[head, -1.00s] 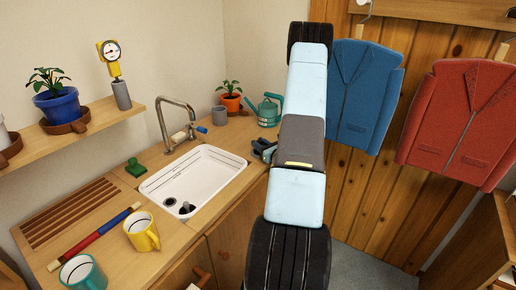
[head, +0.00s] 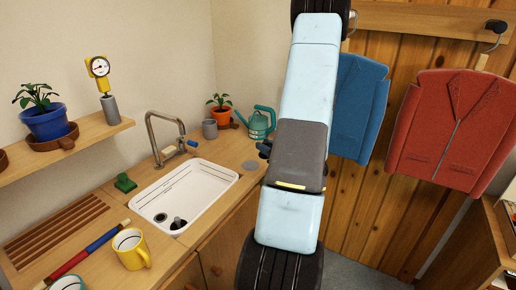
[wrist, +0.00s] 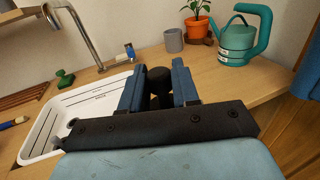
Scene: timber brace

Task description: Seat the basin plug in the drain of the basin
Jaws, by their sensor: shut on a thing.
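My gripper (wrist: 157,90) is shut on a black, round-ended thing, apparently the basin plug (wrist: 159,76), held between its two blue fingers in the wrist view. In the head view my gripper (head: 264,150) shows only partly, right of the basin and beside my arm; the plug cannot be made out there. The white basin (head: 205,186) is set in the counter to the left. Its drain (head: 160,217) is a dark round spot near the front left of the floor. A small dark grey thing (head: 179,224) stands close to the right of the drain.
A tap (head: 152,135) rises behind the basin. A green block (head: 124,183) and yellow mug (head: 131,249) are on the left.

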